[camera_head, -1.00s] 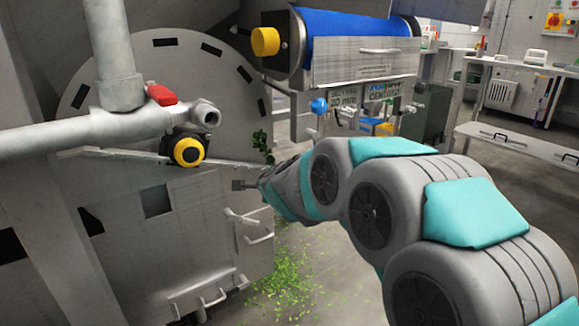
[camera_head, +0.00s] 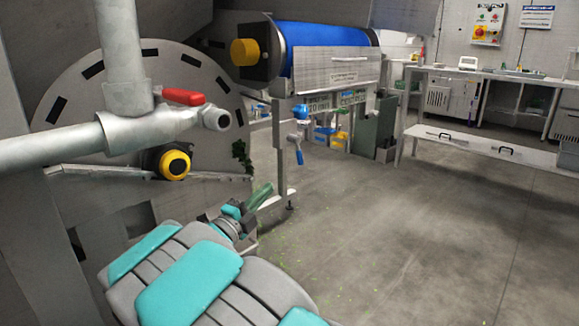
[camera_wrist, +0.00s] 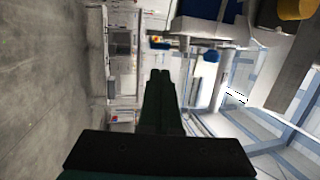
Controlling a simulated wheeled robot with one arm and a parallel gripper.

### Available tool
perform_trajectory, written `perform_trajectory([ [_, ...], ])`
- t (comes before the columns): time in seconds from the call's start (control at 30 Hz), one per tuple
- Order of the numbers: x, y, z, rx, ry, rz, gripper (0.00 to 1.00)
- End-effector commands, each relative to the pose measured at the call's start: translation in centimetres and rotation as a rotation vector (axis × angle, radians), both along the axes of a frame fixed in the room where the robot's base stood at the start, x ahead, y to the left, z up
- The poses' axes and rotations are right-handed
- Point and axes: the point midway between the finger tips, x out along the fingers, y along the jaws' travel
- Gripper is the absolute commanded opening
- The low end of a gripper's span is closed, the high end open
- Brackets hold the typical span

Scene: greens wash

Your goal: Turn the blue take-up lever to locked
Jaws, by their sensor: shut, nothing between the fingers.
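The blue lever (camera_head: 299,156) hangs with its grip pointing down from a bracket on the frame under the blue roller, in the middle of the head view. A rounded blue knob (camera_head: 300,111) sits above it. My gripper (camera_head: 266,190) is below and left of the lever, apart from it, with its dark green fingers pointing up and right. In the wrist view my gripper (camera_wrist: 160,75) shows its fingers together with nothing between them. A blue part (camera_wrist: 211,56) shows to their right there; I cannot tell which part it is.
A large drum housing, a grey pipe with a red handle (camera_head: 184,97) and a yellow knob (camera_head: 175,165) stand at left. The blue roller (camera_head: 328,47) with its yellow end knob is above the lever. Open floor (camera_head: 410,230) lies to the right, before a bench (camera_head: 500,150).

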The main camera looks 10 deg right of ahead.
Motion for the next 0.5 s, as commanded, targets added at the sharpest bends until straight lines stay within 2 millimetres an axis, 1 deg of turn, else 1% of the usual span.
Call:
perform_trajectory([
  [0.03, 0.5, -0.6, 0.2, 0.000, 0.000, -0.002, 0.00],
  [0.5, 5.5, -5.2, 1.7, 0.000, -0.001, -0.003, 0.00],
])
